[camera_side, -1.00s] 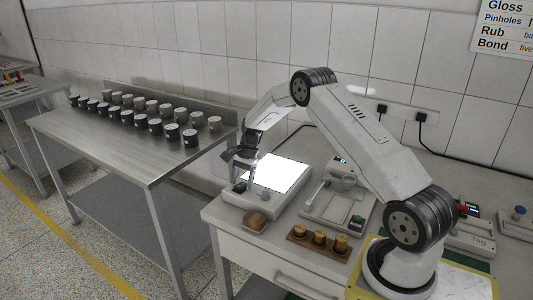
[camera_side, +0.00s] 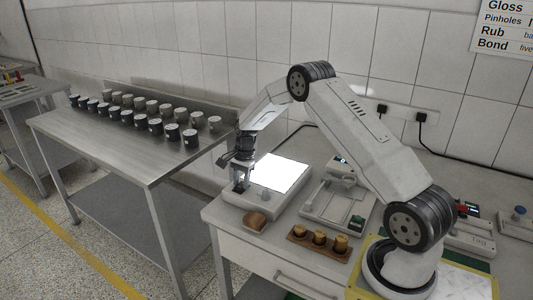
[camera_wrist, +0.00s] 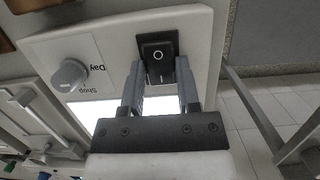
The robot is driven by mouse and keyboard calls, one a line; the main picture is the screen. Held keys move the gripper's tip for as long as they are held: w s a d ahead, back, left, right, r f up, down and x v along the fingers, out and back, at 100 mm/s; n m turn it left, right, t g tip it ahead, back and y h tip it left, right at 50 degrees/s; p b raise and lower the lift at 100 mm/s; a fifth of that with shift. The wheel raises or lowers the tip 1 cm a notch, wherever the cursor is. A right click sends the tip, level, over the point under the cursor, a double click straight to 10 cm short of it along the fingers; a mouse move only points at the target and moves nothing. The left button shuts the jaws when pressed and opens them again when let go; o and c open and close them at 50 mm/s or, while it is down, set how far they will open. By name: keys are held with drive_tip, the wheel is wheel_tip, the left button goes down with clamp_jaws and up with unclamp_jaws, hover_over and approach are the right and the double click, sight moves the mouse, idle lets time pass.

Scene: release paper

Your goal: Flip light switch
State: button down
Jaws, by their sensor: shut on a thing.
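The light switch (camera_wrist: 158,58) is a black rocker marked with a circle and a line, on the pale casing of a light box (camera_side: 268,203). The box's panel (camera_side: 284,172) glows white. My gripper (camera_side: 241,187) points down at the front left corner of the box. In the side view the fingers hide most of the switch. A grey knob (camera_wrist: 69,75) labelled Day and Shop is beside the switch.
A brown block (camera_side: 255,221) lies just in front of the light box. A wooden holder with brass weights (camera_side: 319,240) and a grey device (camera_side: 330,200) stand to the right. A steel table (camera_side: 100,140) with several dark and grey cups is at left.

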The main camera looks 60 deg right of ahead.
sight(241, 185)
drive_tip(key=shift+a+h, duration=0.25)
drive_tip(key=shift+h, duration=1.05)
drive_tip(key=shift+c, duration=1.6)
unclamp_jaws()
drive_tip(key=shift+r, duration=0.15)
drive_tip(key=shift+r, duration=3.8)
